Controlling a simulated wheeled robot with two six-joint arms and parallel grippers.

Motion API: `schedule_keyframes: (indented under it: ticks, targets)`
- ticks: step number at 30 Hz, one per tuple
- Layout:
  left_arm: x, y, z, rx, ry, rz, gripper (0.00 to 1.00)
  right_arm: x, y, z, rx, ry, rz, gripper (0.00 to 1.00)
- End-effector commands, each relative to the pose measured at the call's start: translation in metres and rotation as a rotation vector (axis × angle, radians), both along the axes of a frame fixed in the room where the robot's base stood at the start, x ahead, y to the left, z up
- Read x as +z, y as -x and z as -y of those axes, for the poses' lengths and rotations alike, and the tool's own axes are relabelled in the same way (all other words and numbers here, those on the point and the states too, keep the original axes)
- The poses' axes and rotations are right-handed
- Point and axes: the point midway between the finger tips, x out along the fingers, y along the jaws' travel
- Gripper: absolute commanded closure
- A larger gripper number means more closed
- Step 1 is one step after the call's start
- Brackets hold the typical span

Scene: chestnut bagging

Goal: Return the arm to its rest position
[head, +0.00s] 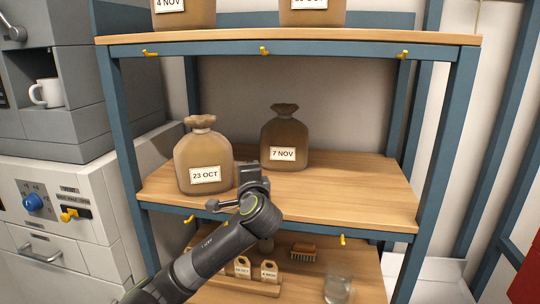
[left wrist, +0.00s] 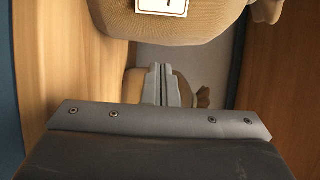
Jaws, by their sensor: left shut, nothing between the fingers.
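My left arm reaches in from the lower left in the head view. Its gripper (head: 251,174) is at the front of the middle shelf (head: 345,195), between and in front of two tied brown sacks. The sack labelled 23 OCT (head: 203,150) stands upright at left, and the sack labelled 7 NOV (head: 284,130) stands upright farther back. In the left wrist view the gripper fingers (left wrist: 163,85) are together with nothing between them. One sack (left wrist: 190,25) fills the top there, its label cut off; part of another shows behind the fingers. My right gripper is not in view.
The top shelf (head: 290,38) holds more sacks and has yellow hooks along its front. The lower shelf holds small tags on a wooden stand (head: 253,286), a brush (head: 303,252) and a glass (head: 338,289). Blue posts frame the rack. Machines with a white cup (head: 47,93) stand left.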

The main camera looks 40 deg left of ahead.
Motion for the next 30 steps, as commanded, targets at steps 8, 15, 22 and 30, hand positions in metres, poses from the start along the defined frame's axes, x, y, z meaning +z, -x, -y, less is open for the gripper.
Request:
schedule_keyframes:
  ticks: [8, 15, 22, 30]
  targets:
    - [0.000, 0.029, 0.018, -0.002, 0.001, 0.000, 1.00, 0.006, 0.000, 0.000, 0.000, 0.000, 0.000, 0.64]
    - [-0.001, 0.054, 0.033, -0.001, 0.003, 0.001, 1.00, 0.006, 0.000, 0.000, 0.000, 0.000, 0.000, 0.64]
    - [-0.001, 0.076, 0.047, -0.002, 0.003, 0.001, 1.00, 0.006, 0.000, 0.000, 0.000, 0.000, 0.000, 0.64]
    - [0.000, 0.087, 0.053, 0.000, 0.001, -0.001, 1.00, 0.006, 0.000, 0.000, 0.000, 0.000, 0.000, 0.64]
